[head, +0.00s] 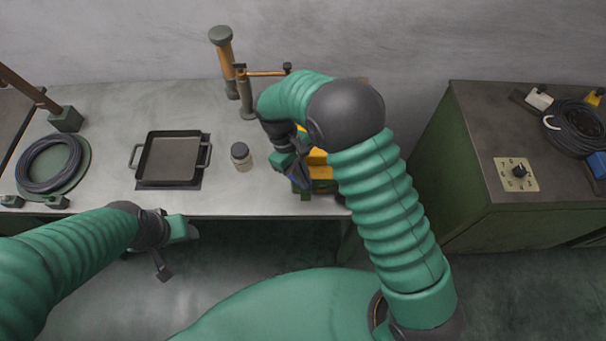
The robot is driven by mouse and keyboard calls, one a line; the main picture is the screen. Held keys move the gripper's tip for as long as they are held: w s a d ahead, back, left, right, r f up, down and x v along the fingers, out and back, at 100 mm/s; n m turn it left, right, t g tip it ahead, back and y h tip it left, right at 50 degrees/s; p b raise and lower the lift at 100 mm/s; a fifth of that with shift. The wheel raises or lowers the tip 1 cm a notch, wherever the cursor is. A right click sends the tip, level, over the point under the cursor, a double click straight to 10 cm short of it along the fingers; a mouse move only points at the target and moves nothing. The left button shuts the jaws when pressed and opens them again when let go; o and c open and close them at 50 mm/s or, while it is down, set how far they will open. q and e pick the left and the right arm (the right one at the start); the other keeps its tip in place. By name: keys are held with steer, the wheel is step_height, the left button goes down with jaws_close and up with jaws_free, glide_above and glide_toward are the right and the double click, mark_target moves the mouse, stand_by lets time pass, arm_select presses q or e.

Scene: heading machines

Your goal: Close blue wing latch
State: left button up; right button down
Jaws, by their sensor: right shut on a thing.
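A yellow and green machine (321,173) stands at the front edge of the table, partly hidden behind my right arm. A small blue part, the blue wing latch (302,180), shows at its left side, mostly covered by my gripper. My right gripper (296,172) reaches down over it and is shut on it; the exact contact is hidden. My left gripper (181,252) is empty in front of the table's front edge, with its two fingers apart.
On the table (225,190) are a small jar (241,156), a square black pan (170,158), a coiled cable (48,163) and an orange-grey post stand (245,95). A green cabinet (470,150) stands at right, past a gap.

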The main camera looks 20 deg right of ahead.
steer(key=m, duration=0.1)
steer(key=m+y+p, duration=0.1)
steer(key=m, duration=0.1)
steer(key=m+g, duration=0.1)
steer(key=shift+s+d+f+m+y, duration=0.1)
steer(key=shift+s+f+m+y, duration=0.2)
steer(key=shift+y, duration=0.1)
steer(key=m+y, duration=0.1)
steer(key=m, duration=0.1)
steer(key=m+y+p, duration=0.1)
steer(key=m, duration=0.2)
steer(key=shift+d+p, duration=0.15)
steer(key=shift+p, duration=0.15)
steer(key=shift+m, duration=0.4)
steer(key=c, duration=1.6)
jaws_free()
steer(key=shift+w+a, duration=0.1)
steer(key=shift+a, duration=0.1)
steer(key=shift+d, duration=0.15)
